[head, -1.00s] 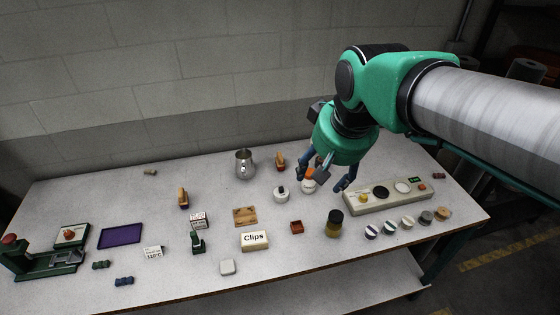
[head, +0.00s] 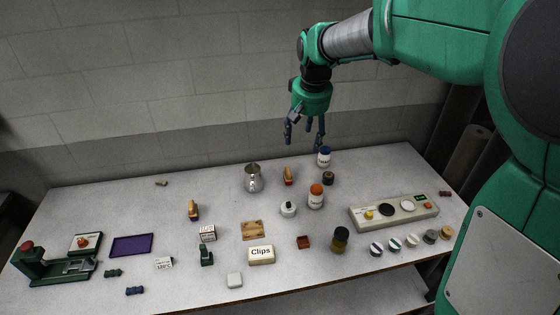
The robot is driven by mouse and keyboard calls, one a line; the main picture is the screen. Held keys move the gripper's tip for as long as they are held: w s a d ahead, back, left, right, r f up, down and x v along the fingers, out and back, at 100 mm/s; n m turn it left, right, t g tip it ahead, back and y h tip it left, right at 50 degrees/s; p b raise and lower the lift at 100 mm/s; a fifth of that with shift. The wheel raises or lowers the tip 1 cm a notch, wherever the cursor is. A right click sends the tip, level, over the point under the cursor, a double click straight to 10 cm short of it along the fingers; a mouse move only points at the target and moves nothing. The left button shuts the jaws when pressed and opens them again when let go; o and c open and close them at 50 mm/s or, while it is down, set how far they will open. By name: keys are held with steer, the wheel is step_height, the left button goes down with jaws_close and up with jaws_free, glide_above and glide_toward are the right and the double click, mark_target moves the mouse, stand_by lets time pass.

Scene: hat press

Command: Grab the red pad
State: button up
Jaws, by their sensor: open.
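A small red-brown square block (head: 303,242) lies on the table, to the right of the Clips box (head: 261,255); it is the closest match to a red pad, but it is too small to be sure. My gripper (head: 304,138) is open and empty, with its fingers apart and pointing down. It hangs high toward the back wall, well above and behind the red-brown block. The block is in plain view, and nothing touches it.
Orange-capped (head: 316,196) and blue-capped (head: 324,157) bottles stand below my gripper. A dark jar (head: 340,240) stands right of the block. A control panel (head: 394,212) is at the right, a purple pad (head: 132,246) and a green press (head: 54,265) at the left.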

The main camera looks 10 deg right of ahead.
steer(key=w+f+g+p, duration=0.1)
steer(key=w+f, duration=0.3)
steer(key=w, duration=0.3)
steer(key=w+f+p, duration=0.1)
steer(key=w+f, duration=0.3)
steer(key=w, duration=0.2)
steer(key=g+p, duration=0.2)
steer(key=p, duration=0.1)
glide_above(290, 172)
steer(key=w, duration=0.2)
step_height(290, 172, down, 15)
steer(key=shift+s+r, duration=0.15)
steer(key=shift+r, duration=0.05)
steer(key=shift+f, duration=0.15)
steer(key=shift+d+f+b, duration=0.1)
steer(key=shift+f+b, duration=0.35)
steer(key=shift+f, duration=3.7)
steer(key=shift+f, duration=0.1)
steer(key=shift+d+f+b, duration=0.1)
steer(key=shift+f+b, duration=0.35)
steer(key=shift+f, duration=2.05)
